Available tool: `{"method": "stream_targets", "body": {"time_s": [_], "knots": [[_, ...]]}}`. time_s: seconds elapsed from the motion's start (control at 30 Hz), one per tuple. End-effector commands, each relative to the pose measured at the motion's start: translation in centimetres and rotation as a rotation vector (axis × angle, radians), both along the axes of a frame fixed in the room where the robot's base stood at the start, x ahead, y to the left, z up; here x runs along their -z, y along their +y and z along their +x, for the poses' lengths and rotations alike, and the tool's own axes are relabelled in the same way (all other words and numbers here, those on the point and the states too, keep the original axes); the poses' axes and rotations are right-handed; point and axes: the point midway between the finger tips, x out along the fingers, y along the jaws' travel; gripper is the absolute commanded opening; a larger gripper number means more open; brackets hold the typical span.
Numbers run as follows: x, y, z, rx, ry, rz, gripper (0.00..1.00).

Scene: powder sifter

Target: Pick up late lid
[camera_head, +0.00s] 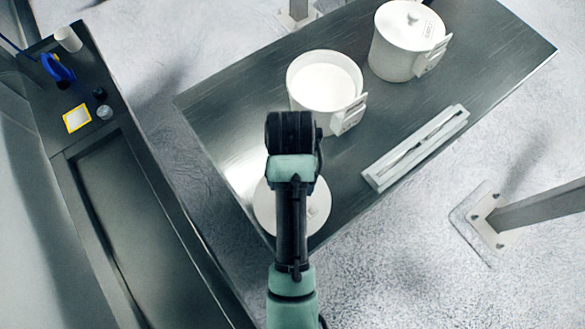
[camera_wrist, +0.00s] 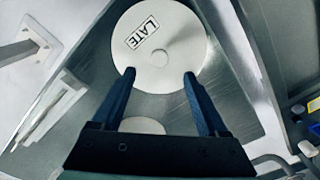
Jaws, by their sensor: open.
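The late lid (camera_wrist: 175,65) is a white disc with a round knob and a "LATE" label, lying on the metal table in the wrist view. In the head view the lid (camera_head: 264,208) shows on both sides of my arm, which hides its middle. My gripper (camera_wrist: 158,73) is open and empty in the wrist view. Its two dark blue fingertips overlap the lid's lower edge in the picture, short of the knob. I cannot tell how high they are above it. In the head view my fingers are hidden under the arm.
An open white pot (camera_head: 325,80) stands behind my arm and a lidded white pot (camera_head: 408,42) stands to its right. A long narrow white tray (camera_head: 416,147) lies on the table (camera_head: 480,60) at the right. A side bench (camera_head: 60,130) with small items is at the left.

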Motion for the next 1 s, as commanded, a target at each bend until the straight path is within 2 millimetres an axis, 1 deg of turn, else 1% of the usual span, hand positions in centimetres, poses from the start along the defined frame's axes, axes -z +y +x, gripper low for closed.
{"method": "stream_targets", "body": {"time_s": [0.03, 0.1, 0.37, 0.57, 0.6, 0.7, 0.8, 0.97, 1.0], "knots": [[0.9, 0.0, -0.1, 0.0, 0.003, -0.001, 0.77], [1.7, 0.0, 0.0, 0.0, 0.002, -0.001, 0.77], [3.4, -0.1, 0.1, 0.0, 0.0, 0.0, 0.77], [6.0, -0.3, 0.3, 0.0, 0.0, 0.0, 0.77], [6.6, -0.3, 0.3, 0.0, 0.001, 0.0, 0.77], [7.6, -0.3, 0.3, 0.0, -0.002, 0.0, 0.77], [8.0, -0.3, 0.3, 0.0, -0.003, 0.0, 0.77], [8.0, -0.3, 0.3, 0.0, -0.004, -0.001, 0.77], [8.0, -0.3, 0.3, 0.0, -0.004, -0.001, 0.75]]}}
